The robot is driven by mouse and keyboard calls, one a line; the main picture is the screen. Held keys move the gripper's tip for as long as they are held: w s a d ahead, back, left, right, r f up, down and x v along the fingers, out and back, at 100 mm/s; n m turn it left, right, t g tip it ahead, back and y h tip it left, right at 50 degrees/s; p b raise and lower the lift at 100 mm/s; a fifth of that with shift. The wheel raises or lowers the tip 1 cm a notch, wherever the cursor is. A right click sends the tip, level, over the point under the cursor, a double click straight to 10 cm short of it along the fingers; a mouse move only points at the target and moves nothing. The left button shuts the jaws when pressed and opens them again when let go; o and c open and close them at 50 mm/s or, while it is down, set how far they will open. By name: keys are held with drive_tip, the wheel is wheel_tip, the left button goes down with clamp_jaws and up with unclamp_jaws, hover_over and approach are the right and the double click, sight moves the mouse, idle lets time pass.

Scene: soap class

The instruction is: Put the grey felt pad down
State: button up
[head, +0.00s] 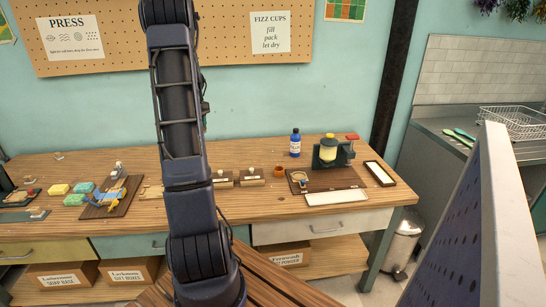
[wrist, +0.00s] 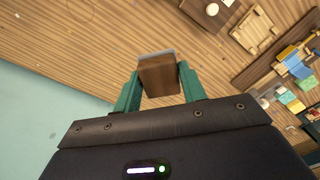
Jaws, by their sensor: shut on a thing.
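My gripper (wrist: 160,70) shows in the wrist view, with its two green fingers closed on the sides of a small block. I take this block as the grey felt pad (wrist: 158,77): its near face is brown and wood-like, with a thin grey layer along its far edge. It is held over or near the wooden workbench (wrist: 85,45); I cannot tell how far the pad is from the surface. In the head view the workbench (head: 150,232) shows, but my arm runs up out of the picture, and neither gripper nor pad is visible.
A press (head: 333,152) stands on a brown board at the bench's right, with a blue bottle (head: 295,143) beside it. Coloured soaps (head: 74,199) and a loaded board (head: 105,208) are at the left. Bare wood shows along the back. A perforated panel (head: 480,240) rises at right.

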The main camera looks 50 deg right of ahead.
drive_tip(key=s+d+m, duration=0.2)
drive_tip(key=s+d, duration=0.1)
drive_tip(key=d, duration=0.6)
drive_tip(key=s+d+m, duration=0.3)
drive_tip(key=d, duration=0.6)
drive_tip(key=m, duration=0.4)
hover_over(273, 155)
wheel_tip(273, 155, down, 2)
wheel_tip(273, 155, down, 20)
drive_tip(key=shift+d+r, duration=0.1)
drive_tip(key=shift+r, duration=0.1)
drive_tip(key=shift+f, duration=0.1)
drive_tip(key=o, duration=1)
wheel_tip(273, 155, up, 12)
drive_tip(key=shift+r, duration=0.2)
